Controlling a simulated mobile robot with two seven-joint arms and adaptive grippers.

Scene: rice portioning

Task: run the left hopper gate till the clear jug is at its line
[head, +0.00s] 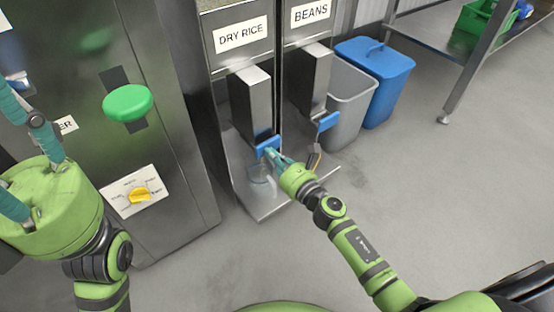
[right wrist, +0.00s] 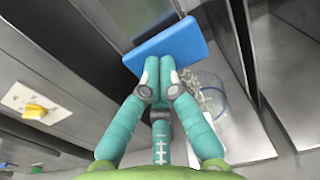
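The left hopper, labelled DRY RICE (head: 241,34), has a steel chute (head: 249,100) with a blue gate paddle (head: 268,145) at its bottom. My right gripper (head: 272,156) is at the paddle. In the right wrist view its fingers (right wrist: 159,78) are together, tips against the lower edge of the blue paddle (right wrist: 166,48), with nothing seen between them. The clear jug (head: 261,180) stands under the chute, partly hidden by the gripper. My left gripper (head: 10,140) is open, fingers apart.
The BEANS hopper (head: 310,12), with its own blue paddle (head: 328,122), stands just right. A grey bin (head: 347,100) and a blue lidded bin (head: 385,75) are beyond it. A steel cabinet with a green button (head: 128,102) and yellow knob (head: 139,195) is at left.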

